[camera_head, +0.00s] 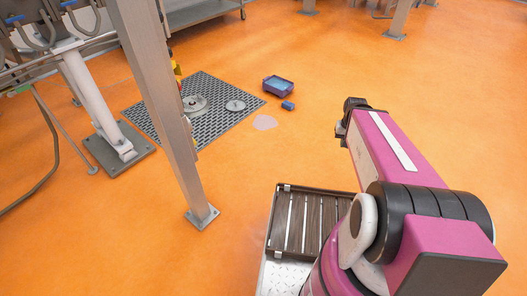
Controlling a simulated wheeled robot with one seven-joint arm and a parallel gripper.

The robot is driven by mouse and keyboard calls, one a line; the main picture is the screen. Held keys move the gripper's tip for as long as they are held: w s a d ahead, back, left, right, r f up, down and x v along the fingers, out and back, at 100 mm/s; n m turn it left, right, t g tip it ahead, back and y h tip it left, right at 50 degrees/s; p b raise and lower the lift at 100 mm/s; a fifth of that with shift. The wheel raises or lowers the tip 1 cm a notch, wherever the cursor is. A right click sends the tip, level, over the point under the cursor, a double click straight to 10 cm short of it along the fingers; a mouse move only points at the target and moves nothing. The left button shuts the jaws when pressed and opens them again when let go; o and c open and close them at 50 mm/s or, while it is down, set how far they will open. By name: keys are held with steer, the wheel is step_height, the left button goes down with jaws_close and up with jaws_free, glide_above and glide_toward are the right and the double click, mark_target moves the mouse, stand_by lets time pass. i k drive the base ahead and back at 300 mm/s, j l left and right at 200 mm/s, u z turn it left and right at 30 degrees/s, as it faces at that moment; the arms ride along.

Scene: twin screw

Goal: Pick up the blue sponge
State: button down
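A small blue block (288,105), which looks like the blue sponge, lies on the orange floor ahead of me. It is just in front of a dark blue tub (268,90) with a lighter blue inside. The far end of my purple arm shows a black part, seemingly my gripper (350,110), to the right of the blue block and apart from it in the picture. Its fingers cannot be made out, and I see nothing held in it.
A dark floor grate (218,122) with round metal lids lies left of the tub. A pale pink patch (264,122) is on the floor near the block. A grey metal post (165,110) stands at left. The floor right of the tub is clear.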

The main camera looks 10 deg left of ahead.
mark_target(288, 105)
steer(key=i+j+z, duration=0.1)
steer(key=i+z, duration=0.15)
steer(key=i, duration=1.95)
